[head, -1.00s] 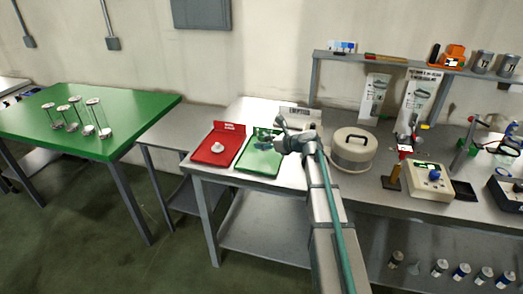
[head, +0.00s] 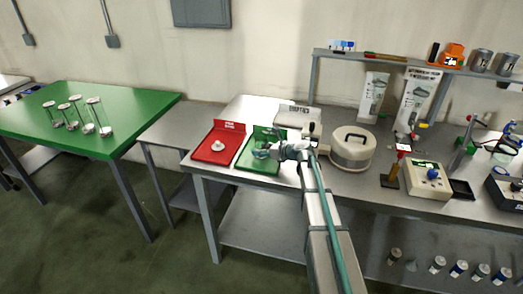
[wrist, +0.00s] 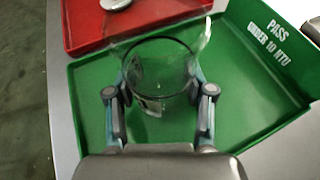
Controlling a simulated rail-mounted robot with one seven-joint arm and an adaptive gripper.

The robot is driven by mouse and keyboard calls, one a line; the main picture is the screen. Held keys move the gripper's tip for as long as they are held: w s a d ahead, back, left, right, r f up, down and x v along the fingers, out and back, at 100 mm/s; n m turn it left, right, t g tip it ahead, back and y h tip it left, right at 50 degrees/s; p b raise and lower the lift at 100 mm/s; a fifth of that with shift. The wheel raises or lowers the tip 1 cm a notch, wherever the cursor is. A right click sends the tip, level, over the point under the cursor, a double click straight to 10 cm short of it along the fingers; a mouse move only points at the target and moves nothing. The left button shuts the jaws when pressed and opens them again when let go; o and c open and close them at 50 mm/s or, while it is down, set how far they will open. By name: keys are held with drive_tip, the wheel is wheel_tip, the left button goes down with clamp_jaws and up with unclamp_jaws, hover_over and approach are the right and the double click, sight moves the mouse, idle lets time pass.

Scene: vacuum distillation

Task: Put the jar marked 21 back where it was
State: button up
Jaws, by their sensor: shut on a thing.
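A clear glass jar (wrist: 160,72) is between the fingers of my gripper (wrist: 160,98) in the wrist view. My gripper is shut on it from both sides. I look down into its round open rim; a small label shows low on its wall, but I cannot read a number on it. The jar is over the green tray (wrist: 240,75) marked "PASS UNDER 10 NTU". I cannot tell whether its base touches the tray floor. In the head view my gripper (head: 272,152) is low over the green tray (head: 257,168), partly covering the jar.
A red tray (head: 207,153) with a small white round piece (head: 218,146) lies just left of the green tray. Several glass jars (head: 70,114) stand on the green table (head: 120,128) at the left. A round beige-lidded device (head: 352,150) stands right of my arm. The bench between tables is bare.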

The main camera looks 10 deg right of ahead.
drive_tip(key=shift+f, duration=0.2)
drive_tip(key=o, duration=1.3)
drive_tip(key=shift+c, duration=0.2)
drive_tip(key=shift+r, duration=0.15)
drive_tip(key=shift+r, duration=0.1)
drive_tip(key=b+v, duration=0.2)
drive_tip(key=v, duration=1)
